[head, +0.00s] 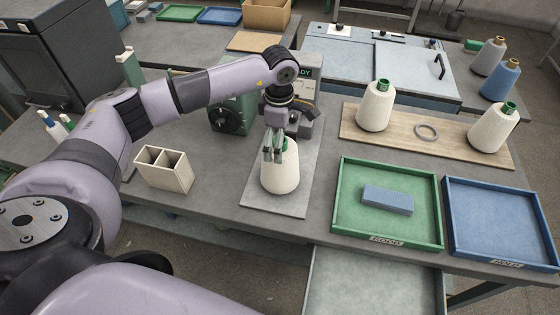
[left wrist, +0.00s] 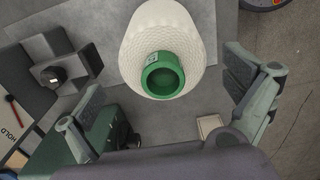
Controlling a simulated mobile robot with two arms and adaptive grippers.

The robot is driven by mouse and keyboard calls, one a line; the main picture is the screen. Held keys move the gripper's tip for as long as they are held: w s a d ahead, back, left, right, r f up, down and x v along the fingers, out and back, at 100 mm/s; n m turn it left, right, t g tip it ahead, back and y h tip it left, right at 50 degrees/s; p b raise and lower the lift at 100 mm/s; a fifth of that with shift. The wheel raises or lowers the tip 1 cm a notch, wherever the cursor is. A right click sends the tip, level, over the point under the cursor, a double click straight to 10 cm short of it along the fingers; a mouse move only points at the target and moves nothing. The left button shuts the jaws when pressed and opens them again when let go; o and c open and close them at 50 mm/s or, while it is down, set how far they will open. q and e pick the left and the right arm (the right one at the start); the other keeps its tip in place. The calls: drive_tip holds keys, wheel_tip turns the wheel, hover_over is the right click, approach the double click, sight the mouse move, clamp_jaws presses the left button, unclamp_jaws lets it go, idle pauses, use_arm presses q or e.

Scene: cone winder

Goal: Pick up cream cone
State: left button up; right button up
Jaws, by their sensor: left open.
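A cream cone (head: 280,172) with a green tube top stands upright on a grey plate (head: 296,195) in the middle of the bench. My left gripper (head: 272,152) is over its upper part and hides some of it. In the left wrist view the cone (left wrist: 165,33) lies ahead between the two spread fingers, with its green tube (left wrist: 162,75) facing the camera. The fingers are open, with clear gaps on both sides of the cone. My right gripper is in neither view.
Two more cream cones, one at the left (head: 376,106) and one at the right (head: 494,128), stand on a wooden board (head: 455,143) with a grey ring. A green tray (head: 350,222) holds a blue-grey block (head: 387,199). A blue tray (head: 500,215) is empty. A divided box (head: 165,172) stands left.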

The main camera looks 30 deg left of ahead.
use_arm(q)
drive_tip(key=shift+s+d+f+p, duration=0.1)
drive_tip(key=shift+f+p, duration=0.4)
drive_tip(key=shift+f, duration=0.05)
wheel_tip(320, 180, down, 4)
drive_tip(key=shift+d+f+p, duration=0.1)
drive_tip(key=shift+f+p, duration=0.15)
drive_tip(key=shift+p, duration=0.75)
drive_tip(key=c, duration=1.2)
